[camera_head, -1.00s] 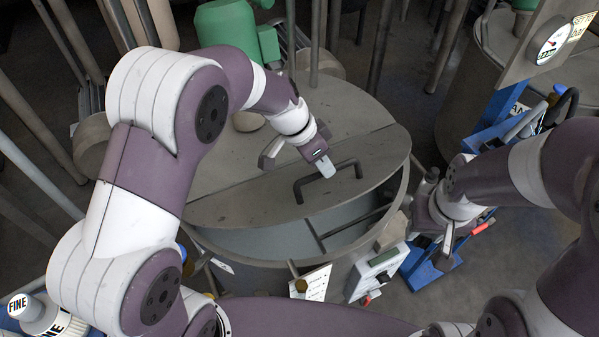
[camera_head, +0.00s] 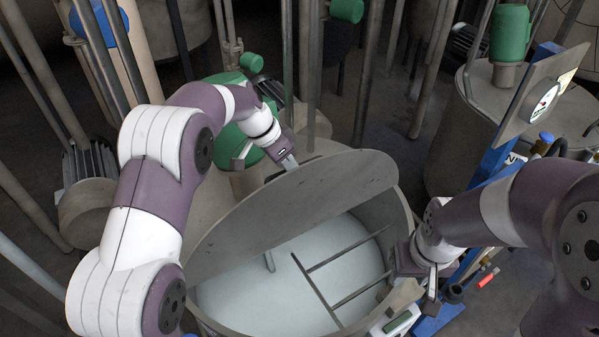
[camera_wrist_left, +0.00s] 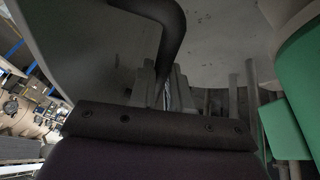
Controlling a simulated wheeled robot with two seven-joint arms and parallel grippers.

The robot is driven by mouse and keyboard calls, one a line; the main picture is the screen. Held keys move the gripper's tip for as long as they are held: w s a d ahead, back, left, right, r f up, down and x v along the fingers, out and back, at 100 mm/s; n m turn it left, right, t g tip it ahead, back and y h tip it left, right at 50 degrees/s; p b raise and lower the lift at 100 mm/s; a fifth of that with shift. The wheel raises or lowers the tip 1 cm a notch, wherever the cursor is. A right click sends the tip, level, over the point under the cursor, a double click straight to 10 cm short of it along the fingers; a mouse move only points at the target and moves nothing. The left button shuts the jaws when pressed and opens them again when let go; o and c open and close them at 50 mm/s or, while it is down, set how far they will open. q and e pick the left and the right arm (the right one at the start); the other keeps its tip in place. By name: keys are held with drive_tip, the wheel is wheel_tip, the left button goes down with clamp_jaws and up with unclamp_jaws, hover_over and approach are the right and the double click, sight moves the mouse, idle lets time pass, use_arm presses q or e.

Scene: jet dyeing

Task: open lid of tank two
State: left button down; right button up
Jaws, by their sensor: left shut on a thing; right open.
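The tank (camera_head: 405,215) is a round grey metal vessel in the middle of the head view. Its half-round lid (camera_head: 300,200) is tilted up, standing steeply on its hinge side, and the pale inside with bars shows below it. My left gripper (camera_head: 290,162) is behind the raised lid in the head view. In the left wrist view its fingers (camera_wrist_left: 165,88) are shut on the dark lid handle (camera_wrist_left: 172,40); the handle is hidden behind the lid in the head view. My right gripper (camera_head: 432,285) is open and empty beside the tank's right rim.
A dial gauge (camera_head: 544,103) on a panel and a blue post (camera_head: 505,140) stand at the right. A green motor (camera_head: 240,120) and several vertical pipes are behind the tank. A grey device with a display (camera_head: 398,322) sits at the tank's front right.

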use_arm(q)
drive_tip(key=shift+w+a+f+p, duration=0.15)
drive_tip(key=shift+a+f+p, duration=0.1)
drive_tip(key=shift+f, duration=0.3)
drive_tip(key=shift+w+a+f+p, duration=0.15)
drive_tip(key=shift+a+f+p, duration=0.1)
drive_tip(key=shift+f, duration=0.25)
drive_tip(key=c, duration=1.1)
unclamp_jaws()
drive_tip(key=shift+w, duration=0.1)
drive_tip(key=w+p+v, duration=0.1)
drive_tip(key=p+v, duration=1)
drive_tip(key=v, duration=0.1)
drive_tip(key=shift+w+r, duration=0.15)
drive_tip(key=shift+r, duration=0.15)
drive_tip(key=shift+w, duration=0.1)
